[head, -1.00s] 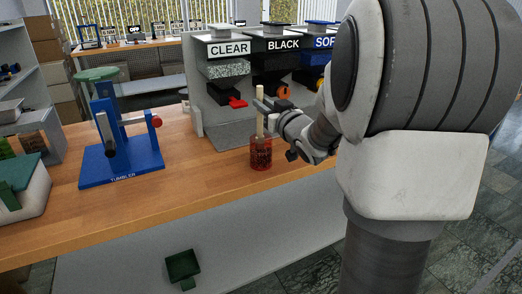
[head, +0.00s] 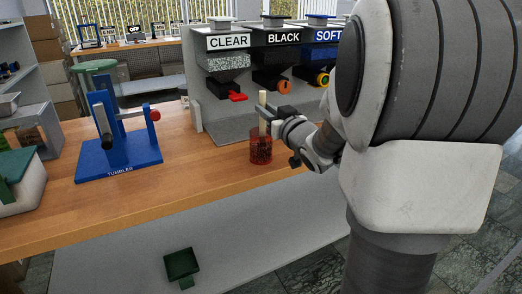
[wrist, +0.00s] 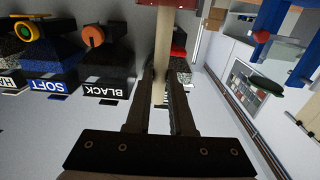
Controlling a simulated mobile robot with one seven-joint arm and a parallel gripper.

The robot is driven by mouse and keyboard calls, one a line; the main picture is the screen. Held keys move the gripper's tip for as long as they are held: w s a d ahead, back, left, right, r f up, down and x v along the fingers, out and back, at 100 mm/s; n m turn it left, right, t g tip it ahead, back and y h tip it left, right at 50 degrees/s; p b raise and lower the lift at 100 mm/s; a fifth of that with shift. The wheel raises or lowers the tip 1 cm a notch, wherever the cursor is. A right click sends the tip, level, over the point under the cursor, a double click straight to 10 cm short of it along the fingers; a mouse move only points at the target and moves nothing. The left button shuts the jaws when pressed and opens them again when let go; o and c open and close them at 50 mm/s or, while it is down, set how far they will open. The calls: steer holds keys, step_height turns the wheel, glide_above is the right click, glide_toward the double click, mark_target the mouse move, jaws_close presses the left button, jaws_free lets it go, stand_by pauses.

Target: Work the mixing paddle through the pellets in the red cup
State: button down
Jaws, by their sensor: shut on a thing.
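The red cup (head: 261,150) is see-through and stands upright on the wooden bench near its front edge, with dark pellets low inside. The mixing paddle's pale handle (head: 263,98) rises nearly upright out of the cup. My gripper (head: 268,113) is shut on this handle just above the cup rim, coming from the right. In the wrist view the handle (wrist: 160,92) runs between the two dark fingers, and a reddish part of the cup (wrist: 178,3) shows at the top edge. The paddle's lower end is hard to make out inside the cup.
A dispenser rack labelled CLEAR (head: 229,42), BLACK and SOFT stands behind the cup, with a red lever (head: 237,97) close by. A blue tumbler (head: 120,150) stands to the left. The bench (head: 205,168) between the tumbler and cup is clear.

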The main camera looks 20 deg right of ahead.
steer(key=shift+r, duration=0.1)
step_height(320, 180, up, 14)
steer(key=p, duration=1.1)
steer(key=shift+w, duration=0.45)
